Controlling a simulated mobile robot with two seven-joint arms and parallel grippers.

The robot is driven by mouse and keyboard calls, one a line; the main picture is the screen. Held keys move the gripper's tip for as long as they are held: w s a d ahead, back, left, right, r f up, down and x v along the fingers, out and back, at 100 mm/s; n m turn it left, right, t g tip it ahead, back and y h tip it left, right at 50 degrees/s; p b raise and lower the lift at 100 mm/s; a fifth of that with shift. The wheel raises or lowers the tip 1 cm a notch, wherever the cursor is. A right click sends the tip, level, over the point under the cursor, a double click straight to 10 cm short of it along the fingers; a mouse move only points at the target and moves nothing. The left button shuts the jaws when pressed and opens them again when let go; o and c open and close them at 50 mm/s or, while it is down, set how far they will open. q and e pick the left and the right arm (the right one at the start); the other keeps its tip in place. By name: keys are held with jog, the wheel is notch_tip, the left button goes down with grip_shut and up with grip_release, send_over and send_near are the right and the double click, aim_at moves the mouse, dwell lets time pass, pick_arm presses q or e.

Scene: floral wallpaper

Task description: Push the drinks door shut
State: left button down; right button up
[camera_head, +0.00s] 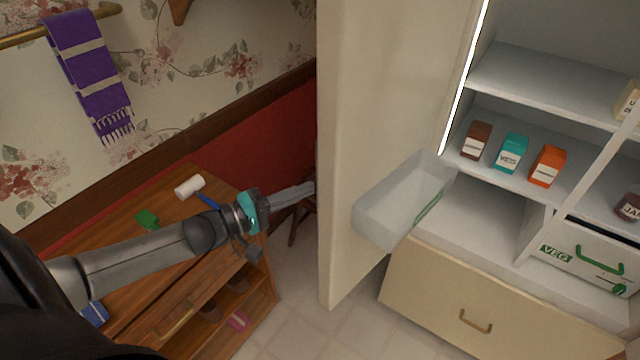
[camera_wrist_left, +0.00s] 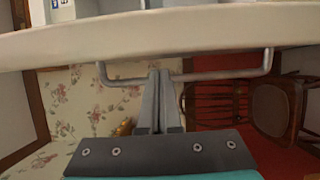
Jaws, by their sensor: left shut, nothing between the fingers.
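The drinks door (camera_head: 375,110) is a tall cream door standing open, with a pale see-through bin (camera_head: 395,205) on its inner side. My left gripper (camera_head: 312,186) reaches the door's outer side from the left; the door's edge hides the fingertips in the head view. In the left wrist view, the door (camera_wrist_left: 170,32) spans the top and a metal bar handle (camera_wrist_left: 225,76) runs along its outer face. The shut, empty fingers (camera_wrist_left: 159,74) point at the door beside the handle; I cannot tell whether they touch. My right gripper is out of view.
The open cabinet holds brown, teal and orange cartons (camera_head: 512,153), a VEG drawer (camera_head: 590,262) and a lower drawer (camera_head: 475,312). A wooden shelf unit (camera_head: 262,290) stands under my left arm. A wooden chair (camera_wrist_left: 275,108) is beyond the fingers.

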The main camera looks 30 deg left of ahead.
aim_at(320, 184)
pick_arm(q)
jog(key=shift+x, duration=2.15)
